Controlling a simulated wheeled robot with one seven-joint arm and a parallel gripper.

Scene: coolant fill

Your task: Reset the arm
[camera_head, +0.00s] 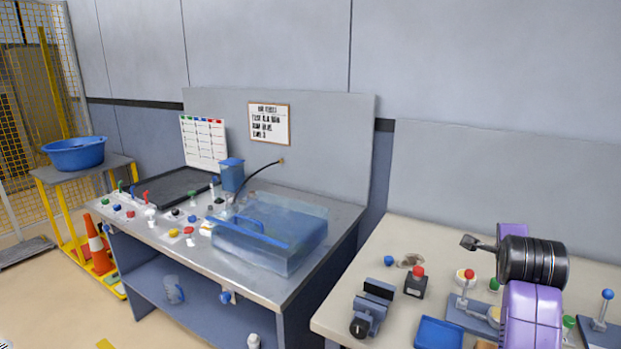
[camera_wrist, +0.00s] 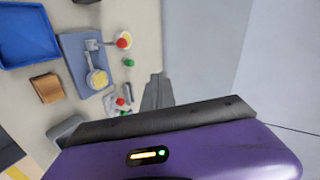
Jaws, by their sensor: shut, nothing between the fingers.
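My gripper (camera_head: 468,242) is at the end of my purple and black arm on the right of the head view. It hangs in the air above the right-hand workbench (camera_head: 400,243). Its grey fingers are shut and empty, and they also show in the wrist view (camera_wrist: 155,90). The fingers point left in the head view and touch nothing that I can see. My arm hides part of the bench behind it.
The right bench carries a vise (camera_head: 372,305), a red-button box (camera_head: 415,284), a blue tray (camera_head: 438,334) and several coloured knobs. On the left bench stand a clear blue tank (camera_head: 285,245) and a blue container (camera_head: 232,176). Air around my gripper looks free.

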